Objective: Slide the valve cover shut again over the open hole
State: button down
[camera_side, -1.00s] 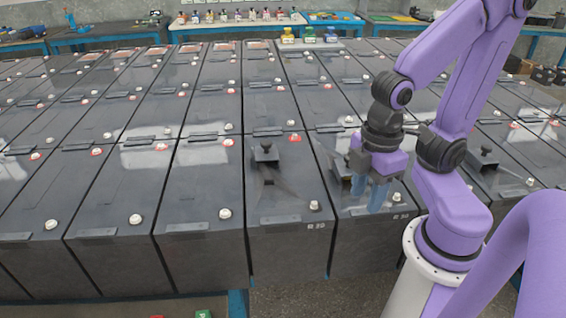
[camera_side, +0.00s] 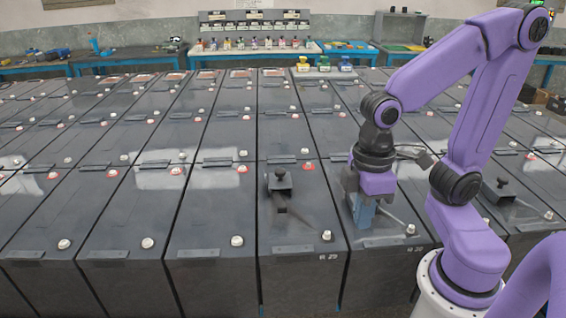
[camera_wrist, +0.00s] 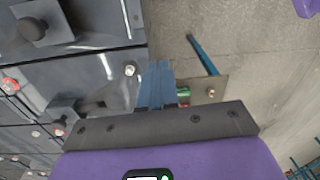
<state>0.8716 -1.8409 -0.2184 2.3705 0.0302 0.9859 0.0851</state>
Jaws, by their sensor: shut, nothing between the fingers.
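A dark valve cover with a black knob (camera_side: 279,180) sits on the battery lid (camera_side: 300,225) left of my gripper in the side view. A small dark patch, seemingly the open hole (camera_side: 282,207), shows just in front of it, so the cover is not over it. My gripper (camera_side: 362,218) points down with its blue fingers together and empty, low over the neighbouring battery on the right. It hides part of that lid. The wrist view shows the shut fingers (camera_wrist: 155,80), a knobbed cover (camera_wrist: 33,28) at upper left and another cover plate (camera_wrist: 60,112) at lower left.
Dark batteries with pale and red terminals stand close together in rows. Another knobbed cover (camera_side: 500,188) is to the right, beyond my arm. Small coloured containers (camera_side: 324,63) stand at the back. Open floor (camera_wrist: 250,60) lies beside the batteries in the wrist view.

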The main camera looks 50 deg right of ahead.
jog(key=w+r+m+g, duration=0.1)
jog(key=w+r+m, duration=0.2)
jog(key=w+m, duration=0.7)
notch_tip(320, 180, up, 3)
jog(key=m+g+y, duration=0.1)
jog(key=m+y, duration=0.1)
jog(key=m, duration=0.6)
send_over(280, 180)
jog(key=w+d, duration=0.1)
jog(key=d, duration=0.1)
jog(key=w+d+m+y, duration=0.2)
jog(key=w+d+m, duration=0.25)
jog(key=d, duration=0.45)
jog(key=x, duration=0.9)
jog(key=shift+s+f, duration=0.1)
jog(key=shift+f, duration=0.2)
jog(key=a, duration=0.1)
jog(key=s+a, duration=0.1)
jog(key=shift+s+a+f, duration=0.15)
jog(key=shift+a, duration=0.15)
jog(key=shift+s+a, duration=0.3)
jog(key=shift+a, duration=0.25)
